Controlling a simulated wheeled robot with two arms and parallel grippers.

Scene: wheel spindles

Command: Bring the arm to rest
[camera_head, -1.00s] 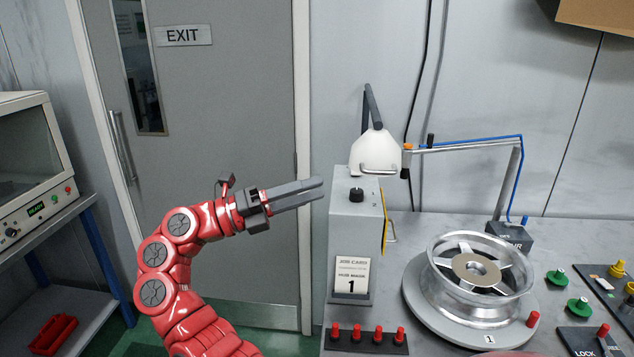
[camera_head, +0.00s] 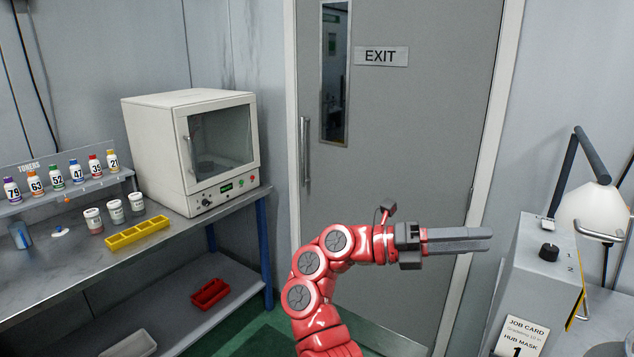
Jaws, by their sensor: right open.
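My right arm is red and comes up from the bottom of the head view. Its dark grey right gripper (camera_head: 488,239) points to the right, seen side-on in front of the grey exit door (camera_head: 420,130). The jaws are open, and I see nothing between the fingers. The fingertips are to the left of the grey cabinet (camera_head: 530,262) with the job card (camera_head: 523,338) and appear apart from it. My left gripper is not in view.
On the left, a bench (camera_head: 165,240) holds a white oven-like box (camera_head: 190,150), several toner bottles (camera_head: 50,180), white jars (camera_head: 116,211) and a yellow tray (camera_head: 137,233). A red bin (camera_head: 210,293) lies on the lower shelf. A lamp (camera_head: 592,212) stands on the right.

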